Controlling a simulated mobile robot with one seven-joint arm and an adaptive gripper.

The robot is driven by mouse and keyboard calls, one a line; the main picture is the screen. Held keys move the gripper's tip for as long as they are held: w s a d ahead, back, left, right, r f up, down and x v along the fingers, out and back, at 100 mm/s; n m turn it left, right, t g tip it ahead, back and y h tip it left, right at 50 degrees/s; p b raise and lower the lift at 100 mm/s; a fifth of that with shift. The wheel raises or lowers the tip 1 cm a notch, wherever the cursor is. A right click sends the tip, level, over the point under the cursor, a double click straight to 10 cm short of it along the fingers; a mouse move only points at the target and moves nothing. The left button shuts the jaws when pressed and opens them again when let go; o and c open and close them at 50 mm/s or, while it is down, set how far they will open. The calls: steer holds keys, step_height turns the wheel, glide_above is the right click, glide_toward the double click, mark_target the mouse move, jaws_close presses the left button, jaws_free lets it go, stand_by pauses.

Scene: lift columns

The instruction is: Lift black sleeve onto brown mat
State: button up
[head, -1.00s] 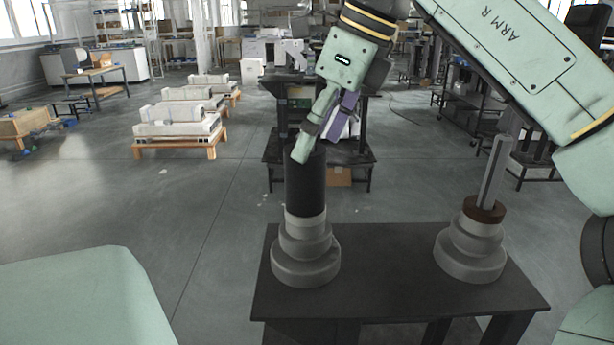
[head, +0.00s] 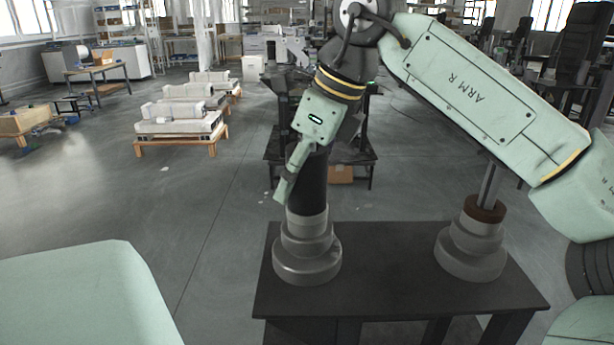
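The black sleeve (head: 309,190) stands upright on the left stepped grey base (head: 307,258), its lower edge on a lighter grey collar. The brown mat (head: 484,209) is a dark brown ring-like piece around the upright grey rod of the right stepped base (head: 470,247). My gripper (head: 303,188) points down at the sleeve from above. One pale green finger lies along the sleeve's left front side. The other finger is hidden, so I cannot tell whether the grip is closed on the sleeve. The sleeve's top is hidden behind my gripper.
Both bases stand on a dark table (head: 385,290) with bare space between them. My arm passes above the right rod and hides its top. Behind is a dark workbench, and wooden pallets (head: 180,140) with pale parts stand on the open floor to the left.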

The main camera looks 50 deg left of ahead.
steer(key=c, duration=1.2)
steer(key=shift+r, duration=0.1)
steer(key=shift+r+p, duration=2)
steer(key=shift+r, duration=7.1)
